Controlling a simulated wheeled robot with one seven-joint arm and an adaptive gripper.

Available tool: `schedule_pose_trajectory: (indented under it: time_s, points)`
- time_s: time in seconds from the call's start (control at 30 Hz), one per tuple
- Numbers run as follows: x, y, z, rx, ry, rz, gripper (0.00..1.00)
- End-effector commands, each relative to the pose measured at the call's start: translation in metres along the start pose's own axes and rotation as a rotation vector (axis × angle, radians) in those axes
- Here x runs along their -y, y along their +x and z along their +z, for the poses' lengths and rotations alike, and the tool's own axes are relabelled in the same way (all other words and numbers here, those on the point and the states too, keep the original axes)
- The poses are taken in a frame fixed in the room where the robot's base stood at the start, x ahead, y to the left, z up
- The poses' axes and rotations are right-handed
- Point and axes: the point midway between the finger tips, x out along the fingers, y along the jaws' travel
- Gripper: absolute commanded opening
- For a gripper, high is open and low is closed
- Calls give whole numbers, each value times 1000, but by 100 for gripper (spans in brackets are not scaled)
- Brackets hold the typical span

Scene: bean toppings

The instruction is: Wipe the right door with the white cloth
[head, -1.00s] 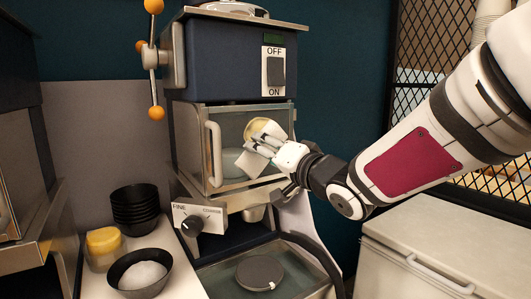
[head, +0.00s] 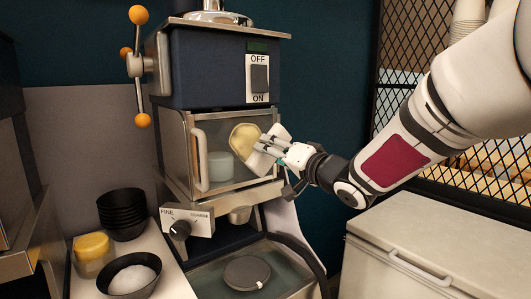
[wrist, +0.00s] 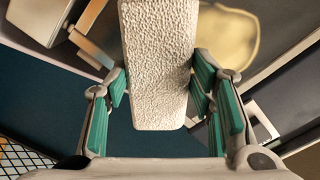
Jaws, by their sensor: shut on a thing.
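The glass door (head: 216,138) with a metal frame and a long pale handle (head: 200,160) is shut on the front of the blue machine. A yellowish stain (head: 245,137) is on the glass, and it also shows in the wrist view (wrist: 228,38). My gripper (head: 266,147) is shut on the white cloth (head: 259,163), just right of the stain. In the wrist view the textured cloth (wrist: 158,60) extends out between the teal finger pads (wrist: 160,88). The cloth overlaps the stain's right edge in the head view; I cannot tell whether it touches the glass.
A dial panel (head: 188,222) and a spout (head: 240,215) are below the door. Stacked black bowls (head: 122,212), a yellow-lidded container (head: 92,252) and a bowl of white contents (head: 132,277) stand at lower left. A white chest (head: 430,245) is at right. A lever with orange knobs (head: 140,68) is at upper left.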

Motion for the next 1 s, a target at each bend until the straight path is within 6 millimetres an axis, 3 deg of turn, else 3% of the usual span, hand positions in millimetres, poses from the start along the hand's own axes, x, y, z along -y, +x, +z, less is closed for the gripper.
schedule_pose_trajectory:
  time_s: [0.5,1.0]
  points:
    - [14,2,-16,1,-2,-5,27]
    - [37,1,10,4,0,-6,27]
